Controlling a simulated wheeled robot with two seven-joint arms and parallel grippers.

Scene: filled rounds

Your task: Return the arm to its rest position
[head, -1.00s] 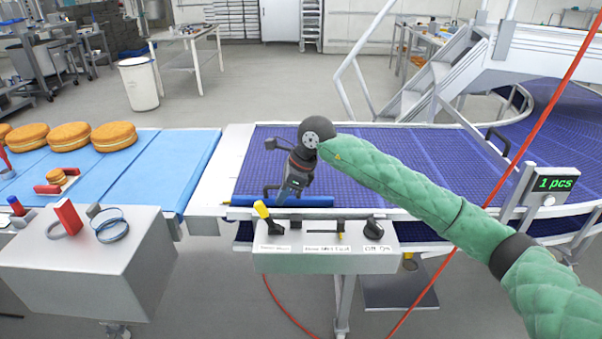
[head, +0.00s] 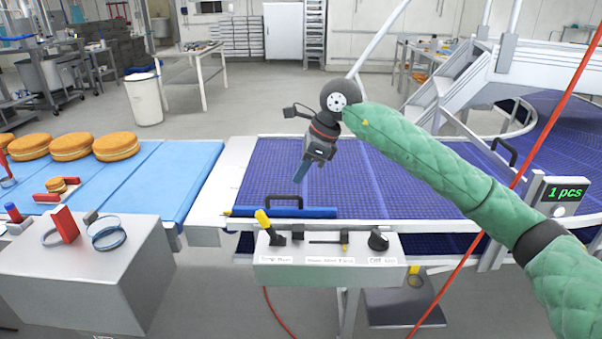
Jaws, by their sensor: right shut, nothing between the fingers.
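My right arm, in a green quilted sleeve, comes in from the lower right of the head view. My right gripper (head: 301,172) points down and to the left above the dark blue mesh conveyor (head: 400,185). It is shut and empty, apart from the blue bar with a black handle (head: 285,211) at the conveyor's front edge. My left arm and gripper are not in view.
A grey control box (head: 325,270) with a yellow-tipped lever stands in front of the conveyor. Filled rounds (head: 116,146) sit on the light blue belt (head: 160,185) at left. A red cord (head: 500,210) crosses the right side. A counter (head: 556,192) reads 1 pcs.

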